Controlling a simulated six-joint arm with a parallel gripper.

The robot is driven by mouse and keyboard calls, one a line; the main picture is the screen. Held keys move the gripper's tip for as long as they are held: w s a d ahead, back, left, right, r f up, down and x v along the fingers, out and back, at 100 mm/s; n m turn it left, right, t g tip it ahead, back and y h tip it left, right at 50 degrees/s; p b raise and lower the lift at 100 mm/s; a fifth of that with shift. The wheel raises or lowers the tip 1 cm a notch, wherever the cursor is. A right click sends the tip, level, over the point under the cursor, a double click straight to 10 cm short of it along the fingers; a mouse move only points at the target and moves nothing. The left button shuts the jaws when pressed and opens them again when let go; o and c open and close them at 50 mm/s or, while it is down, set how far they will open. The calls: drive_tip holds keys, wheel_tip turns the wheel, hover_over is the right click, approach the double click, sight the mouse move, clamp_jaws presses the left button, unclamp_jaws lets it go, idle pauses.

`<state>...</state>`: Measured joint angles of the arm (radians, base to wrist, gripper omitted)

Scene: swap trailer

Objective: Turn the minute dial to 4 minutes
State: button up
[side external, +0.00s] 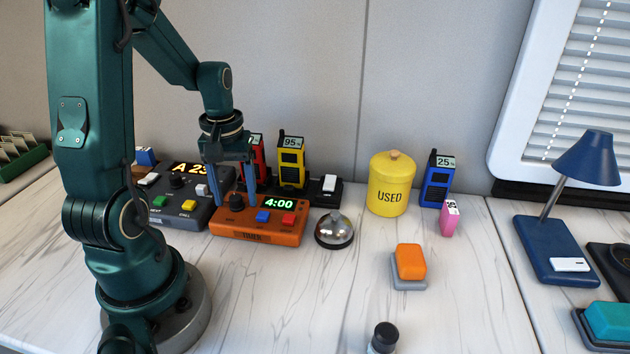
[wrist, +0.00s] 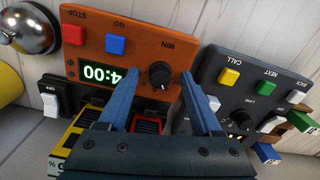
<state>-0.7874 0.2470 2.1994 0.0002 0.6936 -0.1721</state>
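The orange timer (side external: 258,236) stands on the table, and its green display (side external: 279,203) reads 4:00. In the wrist view the timer (wrist: 122,42) appears upside down, with the display (wrist: 98,73) also reading 4:00. The black minute dial (wrist: 159,74) is marked MIN and has a light pointer line; it also shows in the side view (side external: 236,202). My gripper (side external: 235,203) is over the timer's left end. Its blue fingers (wrist: 161,73) are spread on either side of the dial, with gaps showing between them and the knob.
A dark control box (side external: 180,215) with coloured buttons is close on the timer's left. A silver bell (side external: 334,230) stands to its right. Red and yellow radios (side external: 291,162) and a white switch (side external: 329,183) are behind. Table space in front is clear.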

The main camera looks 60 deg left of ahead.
sight(238, 198)
drive_tip(key=shift+r, duration=2.55)
drive_tip(key=shift+w+d+r, duration=0.1)
drive_tip(key=shift+w+d, duration=0.05)
drive_tip(key=shift+d, duration=0.05)
drive_tip(key=s+d+r+m+t, duration=0.1)
drive_tip(key=d+r+m+t, duration=0.1)
drive_tip(key=d+m, duration=0.3)
drive_tip(key=s+d+r+m+t, duration=0.2)
drive_tip(key=d+m, duration=0.4)
drive_tip(key=d, duration=0.5)
wheel_tip(238, 198, up, 2)
drive_tip(key=shift+d+r+t, duration=0.1)
drive_tip(key=shift+d+t, duration=0.15)
drive_tip(key=shift+t, duration=0.55)
